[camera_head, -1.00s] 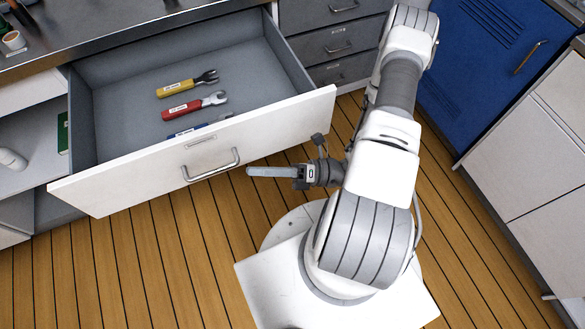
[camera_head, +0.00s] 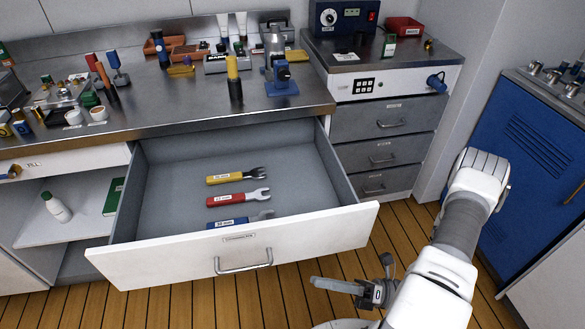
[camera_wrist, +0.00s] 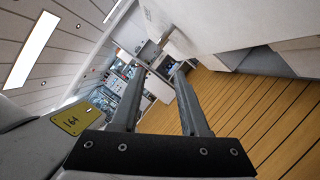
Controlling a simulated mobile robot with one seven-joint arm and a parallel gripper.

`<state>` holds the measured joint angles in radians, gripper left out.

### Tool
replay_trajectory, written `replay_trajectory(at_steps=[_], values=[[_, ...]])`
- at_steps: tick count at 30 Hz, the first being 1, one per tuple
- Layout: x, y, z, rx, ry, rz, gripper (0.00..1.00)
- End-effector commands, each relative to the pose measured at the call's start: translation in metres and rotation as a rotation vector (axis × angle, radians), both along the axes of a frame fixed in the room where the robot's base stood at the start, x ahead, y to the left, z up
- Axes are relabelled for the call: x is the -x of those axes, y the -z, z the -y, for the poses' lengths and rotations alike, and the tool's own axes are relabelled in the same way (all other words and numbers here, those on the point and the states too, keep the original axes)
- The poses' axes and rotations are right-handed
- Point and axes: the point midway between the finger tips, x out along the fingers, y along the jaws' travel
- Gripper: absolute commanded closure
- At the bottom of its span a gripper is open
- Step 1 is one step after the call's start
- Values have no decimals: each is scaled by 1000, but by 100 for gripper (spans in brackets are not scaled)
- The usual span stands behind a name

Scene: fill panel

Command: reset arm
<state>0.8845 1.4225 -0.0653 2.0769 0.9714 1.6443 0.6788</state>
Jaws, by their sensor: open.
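My arm reaches up and folds back at the right of the head view. My gripper (camera_head: 336,286) is in front of the open drawer's front panel, to the right of the handle, and holds nothing. In the wrist view my gripper (camera_wrist: 158,95) shows two fingers spread apart with empty space between them. The open drawer (camera_head: 180,255) holds a yellow wrench (camera_head: 236,176), a red wrench (camera_head: 238,198) and a blue wrench (camera_head: 240,220), side by side. The drawer front partly hides the blue one.
A metal worktop (camera_head: 190,115) with tools, cups and a blue device stands behind the drawer. Grey drawers (camera_head: 382,121) are shut to its right. A blue cabinet (camera_head: 525,150) stands at the right. Wooden floor (camera_head: 185,308) is clear before the drawer.

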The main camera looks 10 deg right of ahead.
Motion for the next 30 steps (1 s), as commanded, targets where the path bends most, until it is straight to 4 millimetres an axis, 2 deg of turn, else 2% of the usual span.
replay_trajectory(at_steps=[5,8,16,30], values=[[-1,-4,0,13,-12,12,55],[-3,-17,0,59,-55,53,55],[-10,-78,-1,295,-292,299,55],[-8,-178,-9,688,-741,806,55]])
